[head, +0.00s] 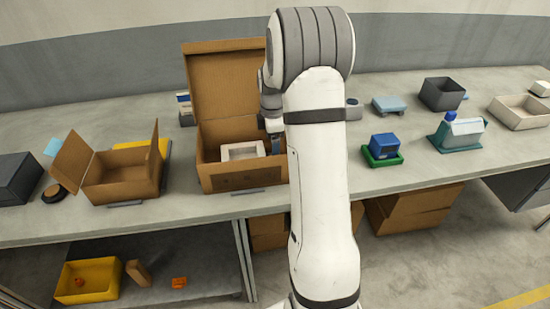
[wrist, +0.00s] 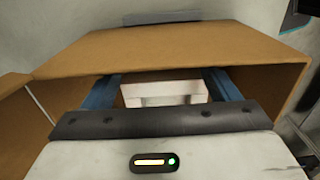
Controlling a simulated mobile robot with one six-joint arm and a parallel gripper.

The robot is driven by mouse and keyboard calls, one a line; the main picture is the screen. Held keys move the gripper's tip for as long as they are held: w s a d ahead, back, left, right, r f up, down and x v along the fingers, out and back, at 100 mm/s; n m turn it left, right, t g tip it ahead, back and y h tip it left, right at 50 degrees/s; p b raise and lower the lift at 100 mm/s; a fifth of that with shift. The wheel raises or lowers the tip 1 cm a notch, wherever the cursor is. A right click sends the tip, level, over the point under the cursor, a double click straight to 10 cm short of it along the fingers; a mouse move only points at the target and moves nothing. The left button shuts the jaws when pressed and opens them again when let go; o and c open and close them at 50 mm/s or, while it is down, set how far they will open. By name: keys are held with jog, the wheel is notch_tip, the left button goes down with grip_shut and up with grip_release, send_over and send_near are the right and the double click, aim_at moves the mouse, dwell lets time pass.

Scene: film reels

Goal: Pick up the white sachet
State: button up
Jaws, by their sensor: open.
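A large open cardboard box (head: 248,178) with its lid up stands on the bench. Inside it is a white rectangular, tray-like object (head: 242,150) with a raised rim. The same white object (wrist: 165,88) shows in the wrist view between the blue fingers. My gripper (wrist: 160,86) is open, with its fingers apart inside the box opening; I cannot tell whether they touch the white object. In the head view my gripper (head: 275,143) is at the box's right side, partly hidden by my arm. I cannot make out a clear sachet; the floor of the box is mostly hidden.
The box's cardboard walls (wrist: 190,48) surround the fingers closely. A smaller open cardboard box (head: 125,190) stands to the left. To the right are a blue block (head: 383,141) on a green tray, a white container (head: 462,130) on a teal tray, and a grey bin (head: 440,95).

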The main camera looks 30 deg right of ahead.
notch_tip(320, 180, down, 5)
jog(key=shift+s+a+f+p, duration=0.1)
jog(key=shift+s+a+p, duration=0.05)
jog(key=shift+p, duration=0.2)
jog(key=shift+c, duration=0.3)
jog(key=c, duration=1)
jog(key=shift+r, duration=0.2)
